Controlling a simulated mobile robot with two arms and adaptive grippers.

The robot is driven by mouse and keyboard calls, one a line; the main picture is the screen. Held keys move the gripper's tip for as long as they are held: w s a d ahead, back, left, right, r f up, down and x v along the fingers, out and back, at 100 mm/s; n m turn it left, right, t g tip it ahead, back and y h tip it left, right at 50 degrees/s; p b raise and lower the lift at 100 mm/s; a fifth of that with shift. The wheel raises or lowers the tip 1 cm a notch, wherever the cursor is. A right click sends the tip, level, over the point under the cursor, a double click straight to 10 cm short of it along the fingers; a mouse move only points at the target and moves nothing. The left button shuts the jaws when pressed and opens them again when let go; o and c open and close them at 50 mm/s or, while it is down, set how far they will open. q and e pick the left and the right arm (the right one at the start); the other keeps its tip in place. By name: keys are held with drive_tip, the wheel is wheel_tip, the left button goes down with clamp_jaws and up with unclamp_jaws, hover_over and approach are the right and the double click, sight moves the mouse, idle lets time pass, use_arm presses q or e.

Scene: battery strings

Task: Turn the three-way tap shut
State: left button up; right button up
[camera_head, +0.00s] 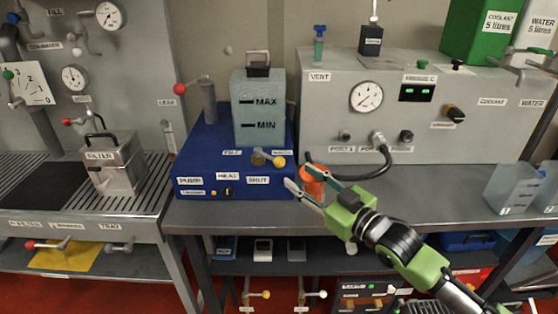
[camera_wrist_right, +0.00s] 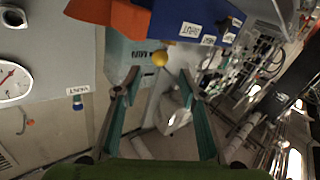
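The three-way tap (camera_head: 258,158) sits on the blue unit (camera_head: 215,190), in front of the clear tank. Its lever ends in a yellow knob (camera_head: 279,162) and points right in the head view. A SHUT label (camera_head: 258,180) is on the unit's front below it. My right gripper (camera_head: 304,185) is open, just right of the unit's front corner, with its fingers toward the tap but apart from the knob. In the right wrist view the yellow knob (camera_wrist_right: 160,58) shows beyond the gap between the open fingertips (camera_wrist_right: 158,80). My left gripper is not in view.
An orange cup-like object (camera_head: 312,180) stands close behind my right fingers. The tank (camera_head: 258,108) rises behind the tap. A grey gauge panel (camera_head: 430,125) with a black hose stands to the right. The bench front (camera_head: 430,205) is mostly clear.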

sight(283, 165)
drive_tip(key=x, duration=0.9)
drive_tip(key=shift+w+a+p, duration=0.15)
drive_tip(key=shift+w+p, duration=0.1)
drive_tip(key=shift+p, duration=0.15)
drive_tip(key=shift+c, duration=0.5)
clamp_jaws()
